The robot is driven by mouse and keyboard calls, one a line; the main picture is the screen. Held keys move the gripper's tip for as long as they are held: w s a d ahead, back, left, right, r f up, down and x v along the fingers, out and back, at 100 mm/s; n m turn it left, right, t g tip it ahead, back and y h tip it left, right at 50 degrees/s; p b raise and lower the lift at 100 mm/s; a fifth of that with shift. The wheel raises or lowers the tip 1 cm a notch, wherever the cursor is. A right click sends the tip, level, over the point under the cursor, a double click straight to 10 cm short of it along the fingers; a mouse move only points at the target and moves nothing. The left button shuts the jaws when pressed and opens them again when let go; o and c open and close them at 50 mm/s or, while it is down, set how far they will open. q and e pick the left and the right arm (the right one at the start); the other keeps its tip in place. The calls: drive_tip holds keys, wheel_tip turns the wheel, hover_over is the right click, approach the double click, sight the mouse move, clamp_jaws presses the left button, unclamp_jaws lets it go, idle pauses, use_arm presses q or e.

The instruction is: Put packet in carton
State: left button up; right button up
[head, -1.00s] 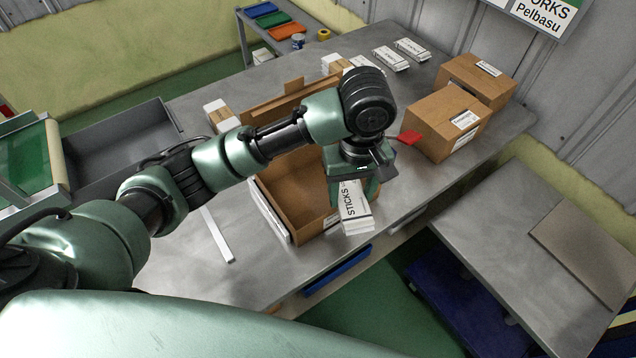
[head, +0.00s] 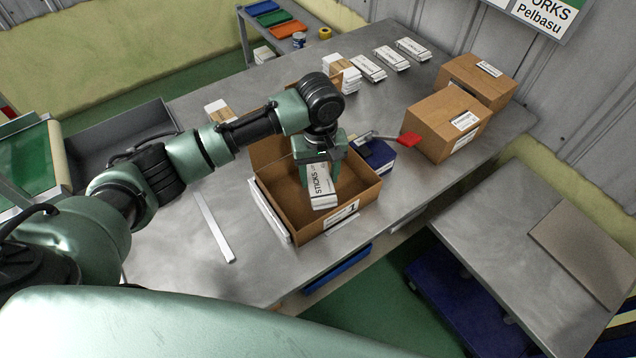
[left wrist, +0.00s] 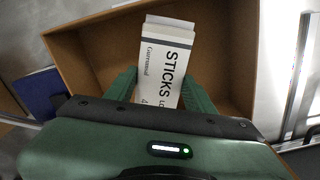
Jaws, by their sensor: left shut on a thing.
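The packet (head: 321,186) is white with a dark "STICKS" label. My left gripper (head: 318,172) is shut on it and holds it over the open carton, tilted in the head view. In the left wrist view the packet (left wrist: 166,55) sits between the two green fingers (left wrist: 162,88), with the carton's inside around it. The carton (head: 345,216) is an open brown box on the grey table; it also fills much of the left wrist view (left wrist: 232,60). Whether the packet touches the carton floor I cannot tell. My right gripper is not in view.
Several white packets (head: 392,58) lie at the back of the table. Two closed brown cartons (head: 445,122) stand at the right. A blue box (head: 377,156) and a red-ended tool (head: 410,139) lie just right of the open carton. A metal strip (head: 214,228) lies left.

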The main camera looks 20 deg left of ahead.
sight(318, 180)
use_arm(q)
drive_tip(key=shift+w+a+f, duration=0.1)
drive_tip(key=shift+f, duration=1.05)
drive_tip(key=shift+a+f, duration=0.1)
drive_tip(key=shift+f, duration=1)
drive_tip(key=shift+p, duration=0.3)
drive_tip(key=o, duration=1.3)
drive_tip(key=shift+o, duration=0.2)
wheel_tip(318, 180, up, 12)
drive_tip(key=shift+r+b, duration=0.1)
drive_tip(key=shift+b, duration=0.2)
